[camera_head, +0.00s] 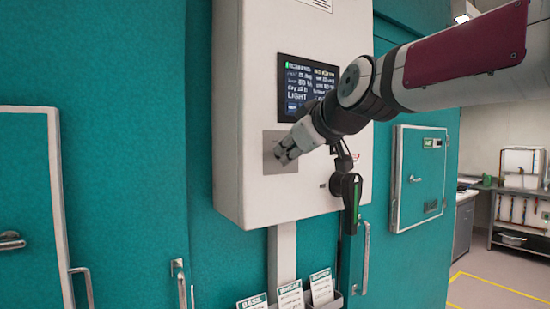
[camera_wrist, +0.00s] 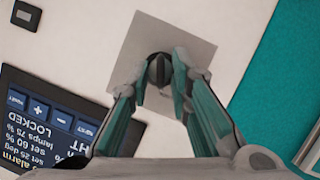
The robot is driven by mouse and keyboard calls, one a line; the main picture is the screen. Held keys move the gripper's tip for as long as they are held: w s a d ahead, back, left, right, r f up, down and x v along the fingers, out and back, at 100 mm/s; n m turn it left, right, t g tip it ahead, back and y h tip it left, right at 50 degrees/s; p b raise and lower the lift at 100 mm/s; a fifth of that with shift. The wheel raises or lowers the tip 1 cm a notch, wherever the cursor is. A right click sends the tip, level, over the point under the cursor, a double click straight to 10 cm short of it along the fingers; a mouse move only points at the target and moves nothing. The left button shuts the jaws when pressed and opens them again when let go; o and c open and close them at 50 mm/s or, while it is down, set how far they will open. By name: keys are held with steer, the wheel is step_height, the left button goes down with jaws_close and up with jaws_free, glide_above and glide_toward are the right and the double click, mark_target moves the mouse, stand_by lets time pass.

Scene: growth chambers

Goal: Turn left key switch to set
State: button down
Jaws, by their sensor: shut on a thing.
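The key switch (camera_wrist: 157,70) is a dark round knob on a square grey plate (camera_wrist: 163,28). The plate also shows in the head view (camera_head: 269,165), low on the left of the white control box (camera_head: 258,60). My gripper (camera_wrist: 161,68) has its two fingers on either side of the knob and is shut on it. In the head view my gripper (camera_head: 284,154) covers the knob. The position marks of the switch cannot be read. The dark display (camera_wrist: 45,125) beside the plate shows "LOCKED".
A handheld device with a green stripe (camera_head: 350,190) hangs under my arm near the box's lower edge. Labelled cards (camera_head: 290,297) stand in a holder below. Teal doors with handles (camera_head: 84,285) lie left and right. Open floor shows at far right.

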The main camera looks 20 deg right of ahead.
steer(key=m+b, duration=0.1)
steer(key=b, duration=0.1)
steer(key=m+y+b, duration=0.1)
steer(key=b, duration=0.1)
steer(key=m+g+y+b, duration=0.1)
steer(key=b, duration=0.1)
steer(key=shift+w+d+f+m, duration=0.2)
steer(key=shift+f+m, duration=0.05)
steer(key=shift+m, duration=0.05)
steer(key=m+y+b, duration=0.2)
steer(key=m+b, duration=0.1)
steer(key=shift+d+y, duration=0.1)
steer(key=shift+y, duration=0.2)
steer(key=shift+r+m+b, duration=0.1)
steer(key=shift+m+b, duration=0.3)
steer(key=shift+s, duration=0.1)
steer(key=c, duration=1.8)
jaws_free()
steer(key=shift+d+r, duration=0.1)
steer(key=v, duration=1.2)
